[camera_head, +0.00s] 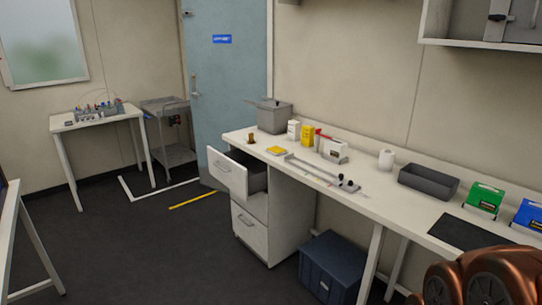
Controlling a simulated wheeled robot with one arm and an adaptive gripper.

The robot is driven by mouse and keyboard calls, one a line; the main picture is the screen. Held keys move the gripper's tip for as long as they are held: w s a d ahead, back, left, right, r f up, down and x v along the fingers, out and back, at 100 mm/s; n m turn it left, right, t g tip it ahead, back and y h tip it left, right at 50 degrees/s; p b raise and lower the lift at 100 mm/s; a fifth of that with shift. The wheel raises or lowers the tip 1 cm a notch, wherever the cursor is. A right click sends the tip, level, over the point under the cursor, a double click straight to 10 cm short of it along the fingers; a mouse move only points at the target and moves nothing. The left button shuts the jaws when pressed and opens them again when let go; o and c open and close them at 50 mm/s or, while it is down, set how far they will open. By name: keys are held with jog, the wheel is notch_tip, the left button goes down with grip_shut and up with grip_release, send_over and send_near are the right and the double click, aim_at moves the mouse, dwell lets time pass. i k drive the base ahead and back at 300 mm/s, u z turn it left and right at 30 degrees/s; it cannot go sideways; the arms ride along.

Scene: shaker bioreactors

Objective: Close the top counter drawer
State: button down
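The top counter drawer (227,172) is white with a bar handle and is pulled well out from under the left end of the white counter (372,202). Its dark inside shows behind the front panel. The lower drawer (249,230) below it looks shut. Part of my copper-coloured arm shows at the bottom right corner, well to the right of the drawers. My gripper is not in view, so its state does not show.
A blue bin (334,267) stands on the floor right of the drawers. A small table (97,118) and a grey cart (168,130) stand at the back left. Dark floor (150,250) in front of the drawers is clear. A white table edge (12,225) shows at far left.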

aim_at(245, 174)
jog(key=u, duration=1.7)
jog(key=i, duration=3.05)
jog(key=z, duration=1.3)
